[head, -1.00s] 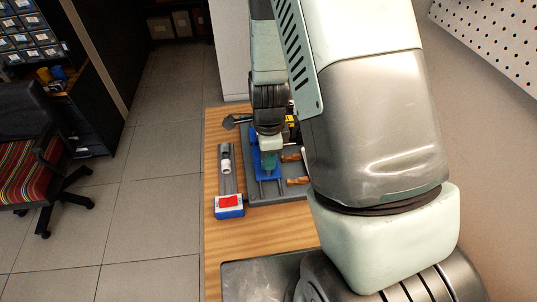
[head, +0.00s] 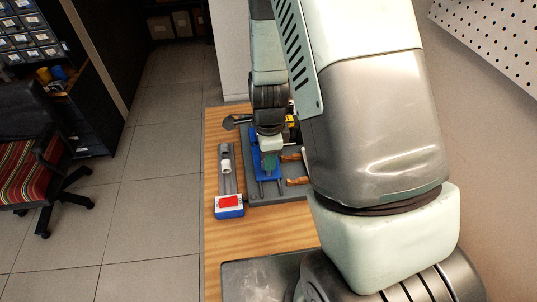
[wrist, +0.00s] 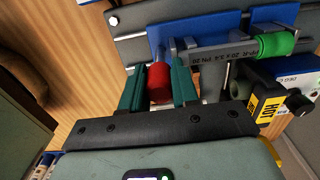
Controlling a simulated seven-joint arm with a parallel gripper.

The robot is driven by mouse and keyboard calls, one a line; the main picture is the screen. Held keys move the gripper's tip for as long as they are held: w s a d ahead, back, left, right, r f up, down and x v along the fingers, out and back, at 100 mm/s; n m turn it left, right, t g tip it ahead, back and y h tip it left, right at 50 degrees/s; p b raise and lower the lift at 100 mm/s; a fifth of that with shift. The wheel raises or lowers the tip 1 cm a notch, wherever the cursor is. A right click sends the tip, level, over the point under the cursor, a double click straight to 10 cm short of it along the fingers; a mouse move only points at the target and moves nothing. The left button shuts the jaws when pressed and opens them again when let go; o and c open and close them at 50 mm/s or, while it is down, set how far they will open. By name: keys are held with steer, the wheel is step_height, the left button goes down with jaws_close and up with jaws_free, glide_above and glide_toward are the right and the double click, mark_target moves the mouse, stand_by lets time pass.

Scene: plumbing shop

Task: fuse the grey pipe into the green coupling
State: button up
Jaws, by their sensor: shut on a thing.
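My gripper (wrist: 157,88) has its green fingers closed on a red cylindrical knob (wrist: 158,80), which sits at the near side of a blue clamp (wrist: 176,30). The grey pipe (wrist: 215,53), with printed lettering, lies across the blue clamp just beyond my fingers. The green coupling (wrist: 275,44) is at the pipe's right end; I cannot tell how far the pipe sits in it. In the head view my gripper (head: 269,158) is over the blue clamp (head: 267,171), and the pipe and coupling cannot be made out there.
A heating tool with a yellow HOT label (wrist: 267,108) stands close to the right of my gripper. Wooden-handled tools (head: 297,181) lie right of the clamp. A blue-and-white box with a red top (head: 229,204) stands at the front left. Bare wooden bench (head: 252,230) lies in front.

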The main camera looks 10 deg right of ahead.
steer(key=shift+s, duration=2.15)
steer(key=o, duration=0.9)
steer(key=shift+r, duration=4)
